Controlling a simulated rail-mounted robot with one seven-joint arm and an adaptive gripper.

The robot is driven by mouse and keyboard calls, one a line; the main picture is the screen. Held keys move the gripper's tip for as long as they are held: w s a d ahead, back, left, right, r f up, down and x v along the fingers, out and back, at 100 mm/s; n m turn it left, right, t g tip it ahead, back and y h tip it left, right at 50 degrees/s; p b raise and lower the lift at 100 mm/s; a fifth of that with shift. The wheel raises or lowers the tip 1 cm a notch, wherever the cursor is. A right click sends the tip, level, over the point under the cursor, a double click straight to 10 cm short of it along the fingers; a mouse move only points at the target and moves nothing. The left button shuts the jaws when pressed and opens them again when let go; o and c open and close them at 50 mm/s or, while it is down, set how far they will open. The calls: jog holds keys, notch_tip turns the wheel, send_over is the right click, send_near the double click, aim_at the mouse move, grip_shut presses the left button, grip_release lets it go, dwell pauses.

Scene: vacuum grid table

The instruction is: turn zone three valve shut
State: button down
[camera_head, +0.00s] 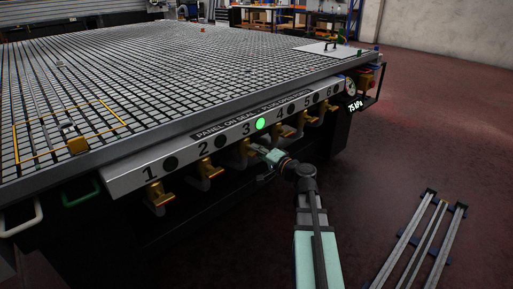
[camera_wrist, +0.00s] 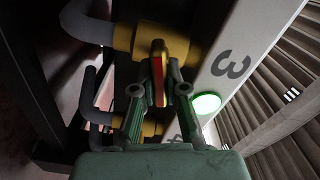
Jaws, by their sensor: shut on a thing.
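The zone three valve is a yellow body (camera_wrist: 190,45) on a grey pipe, beside the number 3 on the panel (camera_wrist: 232,65) in the wrist view. Its handle (camera_wrist: 157,52) shows edge-on, yellow with a red strip. My gripper (camera_wrist: 158,88) is shut on this handle, one green finger on each side. In the head view my gripper (camera_head: 264,153) reaches in under the 3, and my arm partly hides the valve. The round lamp (camera_head: 261,124) beside the 3 glows green; it is also lit in the wrist view (camera_wrist: 206,103).
Other yellow valves hang along the panel edge, such as valve two (camera_head: 211,169) and valve one (camera_head: 158,196). Another valve (camera_wrist: 150,128) sits close below my fingers in the wrist view. A gauge display (camera_head: 355,106) reads 75 kPa. Metal rails (camera_head: 420,235) lie on the floor.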

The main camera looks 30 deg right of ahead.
jog(key=shift+m+p, duration=0.8)
jog(key=shift+m, duration=0.8)
jog(key=shift+f, duration=0.1)
jog(key=c, duration=1.2)
grip_release()
jog(key=shift+s, duration=0.1)
jog(key=v, duration=1.1)
jog(key=shift+s, duration=0.35)
jog(key=shift+d, duration=0.1)
